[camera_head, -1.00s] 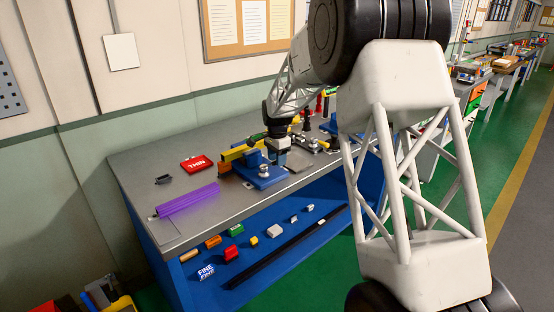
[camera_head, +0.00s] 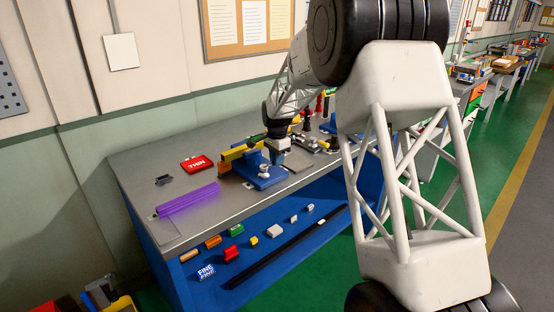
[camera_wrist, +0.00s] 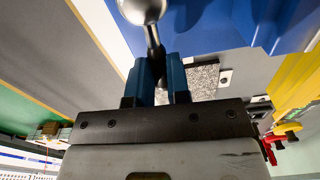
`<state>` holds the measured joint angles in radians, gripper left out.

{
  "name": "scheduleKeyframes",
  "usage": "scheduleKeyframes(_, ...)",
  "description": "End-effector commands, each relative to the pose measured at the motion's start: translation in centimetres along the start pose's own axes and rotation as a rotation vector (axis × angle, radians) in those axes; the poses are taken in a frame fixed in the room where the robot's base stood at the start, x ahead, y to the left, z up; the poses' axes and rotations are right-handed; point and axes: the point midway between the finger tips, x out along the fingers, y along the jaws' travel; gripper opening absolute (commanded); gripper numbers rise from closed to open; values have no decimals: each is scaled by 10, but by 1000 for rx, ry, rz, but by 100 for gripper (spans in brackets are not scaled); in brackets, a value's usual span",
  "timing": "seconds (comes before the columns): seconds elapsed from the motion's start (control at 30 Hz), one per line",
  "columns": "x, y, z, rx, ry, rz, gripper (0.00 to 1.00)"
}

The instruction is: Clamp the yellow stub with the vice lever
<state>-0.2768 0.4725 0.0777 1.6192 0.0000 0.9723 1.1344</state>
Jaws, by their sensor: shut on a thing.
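The blue vice (camera_head: 262,178) stands on the grey bench in the head view; its blue body also fills the upper right of the wrist view (camera_wrist: 215,22). My gripper (camera_head: 277,160) is at the right side of the vice. In the wrist view my gripper (camera_wrist: 160,72) has its two blue fingers shut on the vice lever (camera_wrist: 153,38), a metal rod with a round ball end. A yellow piece (camera_head: 240,150) lies along the vice's back left in the head view. A yellow shape (camera_wrist: 296,80) shows at the right of the wrist view. I cannot tell whether the stub is gripped by the jaws.
A purple bar (camera_head: 187,199) and a red THIN box (camera_head: 195,164) lie on the bench left of the vice. Several small coloured blocks, including a red one (camera_head: 231,254), sit on the blue shelf below. Dark fixtures (camera_head: 310,143) stand behind my gripper to the right.

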Motion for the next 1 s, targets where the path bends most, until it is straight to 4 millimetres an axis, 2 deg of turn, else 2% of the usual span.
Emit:
scheduleKeyframes(0.2, -1, -5, 0, -80, 0, 0, 0)
scheduleKeyframes(0.5, -1, -7, 0, -89, 1, -3, 0)
scheduleKeyframes(0.53, -1, -7, 0, -89, 2, -3, 23)
scheduleKeyframes(0.67, -1, -6, 0, -89, 1, -3, 42)
scheduleKeyframes(1.0, -2, -6, 0, -88, 1, -1, 43)
